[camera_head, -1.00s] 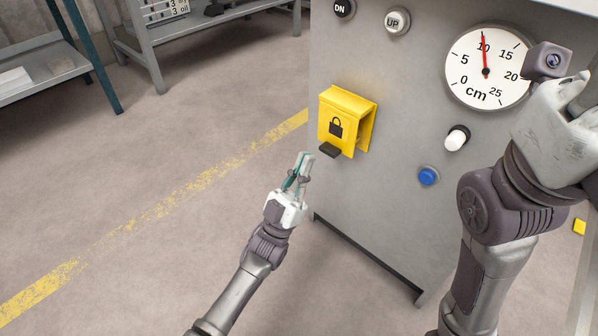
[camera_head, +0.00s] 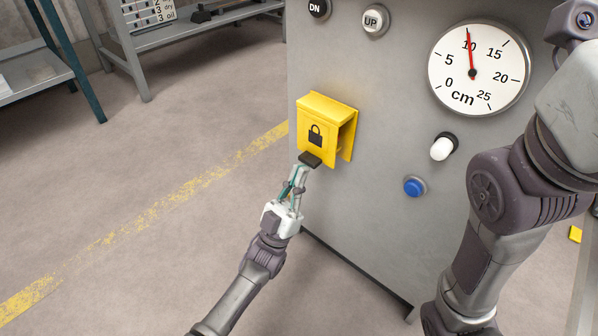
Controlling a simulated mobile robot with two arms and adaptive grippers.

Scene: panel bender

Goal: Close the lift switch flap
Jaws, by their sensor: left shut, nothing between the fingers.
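The yellow lift switch flap (camera_head: 318,122) with a padlock mark is on the grey panel, left of the gauge. It hangs from its top edge and slants away from the panel, with a gap at its right side. A dark tab (camera_head: 310,159) sticks out at its lower edge. My left gripper (camera_head: 299,172) is shut and empty, its fingertips just below the tab; I cannot tell whether they touch it. The switch behind the flap is hidden. My right arm comes in at the right, but its fingers are out of the frame.
The panel (camera_head: 385,150) carries DN (camera_head: 318,8) and UP (camera_head: 372,20) buttons, a round cm gauge (camera_head: 480,68) reading near 10, a white knob (camera_head: 442,148) and a blue button (camera_head: 414,187). Grey shelves (camera_head: 190,30) stand behind. Floor left of the panel is clear.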

